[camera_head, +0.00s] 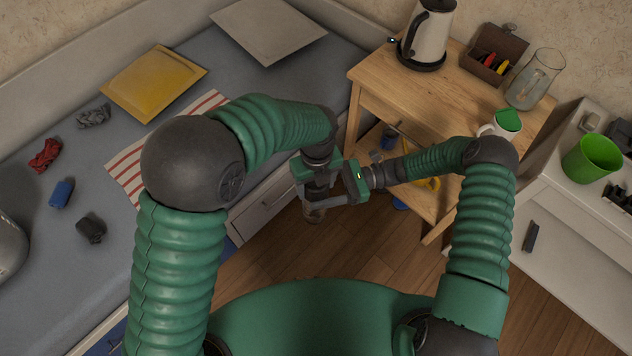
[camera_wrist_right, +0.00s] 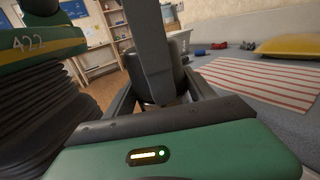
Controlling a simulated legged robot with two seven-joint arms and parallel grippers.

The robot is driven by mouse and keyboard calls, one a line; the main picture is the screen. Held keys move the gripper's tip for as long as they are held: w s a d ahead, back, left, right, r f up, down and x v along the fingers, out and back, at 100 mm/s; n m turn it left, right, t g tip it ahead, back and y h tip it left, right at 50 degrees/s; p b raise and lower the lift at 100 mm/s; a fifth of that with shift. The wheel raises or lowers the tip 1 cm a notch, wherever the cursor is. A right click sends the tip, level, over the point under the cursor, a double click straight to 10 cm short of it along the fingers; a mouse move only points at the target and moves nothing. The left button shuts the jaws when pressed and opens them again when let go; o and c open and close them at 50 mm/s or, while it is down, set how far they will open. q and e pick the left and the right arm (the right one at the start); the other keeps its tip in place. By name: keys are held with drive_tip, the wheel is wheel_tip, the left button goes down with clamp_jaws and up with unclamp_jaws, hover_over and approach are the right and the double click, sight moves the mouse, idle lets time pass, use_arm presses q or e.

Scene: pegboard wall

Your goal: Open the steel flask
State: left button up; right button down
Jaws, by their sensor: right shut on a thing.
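My two grippers meet in the middle of the head view, over the floor beside the bench. My left gripper (camera_head: 315,180) points down from above; its jaws are too hidden to read. My right gripper (camera_head: 328,196) comes in from the right and is shut on what looks like the steel flask (camera_head: 314,213), a small greyish-brown cylinder showing just below the jaws. Most of the flask is hidden by the grippers. In the right wrist view, the right gripper's fingers (camera_wrist_right: 160,103) close around a dark part, and a dark upright piece blocks the middle.
A grey bench (camera_head: 60,120) on the left bears a yellow cushion (camera_head: 155,82), a striped cloth (camera_head: 128,175) and several small crumpled items. A wooden table (camera_head: 375,75) on the right bears a kettle (camera_head: 428,35), a box (camera_head: 491,55), a glass jug (camera_head: 536,80) and a mug (camera_head: 503,124).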

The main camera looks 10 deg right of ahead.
use_arm(q)
drive_tip(key=c, duration=0.8)
drive_tip(key=n, duration=0.3)
drive_tip(key=shift+c, duration=0.2)
drive_tip(key=o, duration=1.5)
drive_tip(key=shift+o, duration=0.2)
drive_tip(key=shift+r, duration=0.15)
